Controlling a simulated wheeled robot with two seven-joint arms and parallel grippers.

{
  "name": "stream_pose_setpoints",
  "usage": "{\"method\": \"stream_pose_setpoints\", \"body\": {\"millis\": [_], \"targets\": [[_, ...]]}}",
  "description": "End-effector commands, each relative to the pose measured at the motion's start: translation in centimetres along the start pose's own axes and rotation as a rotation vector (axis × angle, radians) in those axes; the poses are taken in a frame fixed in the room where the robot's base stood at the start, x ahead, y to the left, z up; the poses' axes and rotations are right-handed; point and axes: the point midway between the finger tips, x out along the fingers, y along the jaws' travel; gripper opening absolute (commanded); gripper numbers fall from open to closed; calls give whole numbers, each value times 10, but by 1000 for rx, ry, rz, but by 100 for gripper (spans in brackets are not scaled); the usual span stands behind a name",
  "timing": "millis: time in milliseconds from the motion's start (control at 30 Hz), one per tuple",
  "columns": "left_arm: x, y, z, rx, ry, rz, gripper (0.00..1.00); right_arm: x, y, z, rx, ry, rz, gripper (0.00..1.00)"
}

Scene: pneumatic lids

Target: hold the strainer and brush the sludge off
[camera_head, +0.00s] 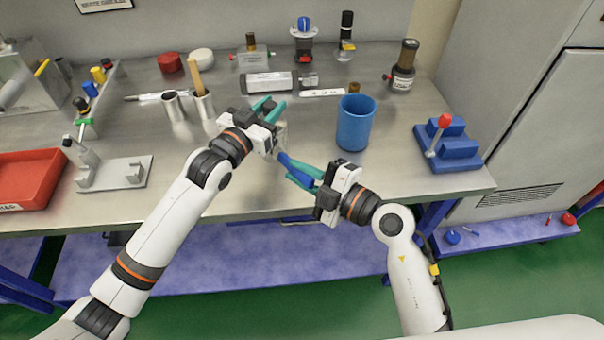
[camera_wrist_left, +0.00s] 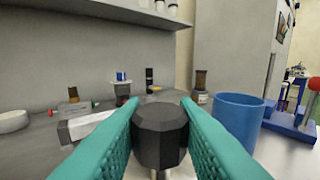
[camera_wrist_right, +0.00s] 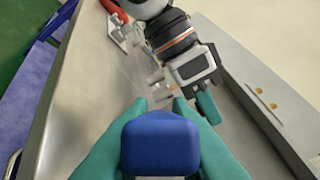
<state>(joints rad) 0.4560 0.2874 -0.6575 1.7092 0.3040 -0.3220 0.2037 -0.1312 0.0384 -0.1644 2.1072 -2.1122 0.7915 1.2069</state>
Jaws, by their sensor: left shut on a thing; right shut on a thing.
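My left gripper (camera_head: 268,109) is shut on the strainer, whose dark faceted top (camera_wrist_left: 160,135) sits between the teal fingers in the left wrist view. A pale part of the strainer (camera_head: 281,137) shows below that gripper in the head view; sludge on it cannot be made out. My right gripper (camera_head: 303,178) is shut on the brush, whose blue handle (camera_wrist_right: 160,143) fills the space between its fingers. The blue brush (camera_head: 286,160) points up and left toward the strainer. Its tip is close to the strainer; whether they touch cannot be told.
A blue cup (camera_head: 356,122) stands on the metal bench right of both grippers. A blue block stand (camera_head: 449,146) is at the right edge. Metal cylinders (camera_head: 174,106), a bracket plate (camera_head: 116,172) and a red tray (camera_head: 28,180) lie left. Bottles line the back.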

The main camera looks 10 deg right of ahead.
Motion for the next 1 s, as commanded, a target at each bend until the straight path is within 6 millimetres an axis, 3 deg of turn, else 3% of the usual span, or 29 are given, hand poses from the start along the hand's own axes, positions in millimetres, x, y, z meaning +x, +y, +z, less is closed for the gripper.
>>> {"method": "stream_pose_setpoints", "body": {"millis": [1000], "targets": [[0, 0, -1, 0, 3, 0, 4, 2, 20, -13, 0, 1, -2, 0]]}}
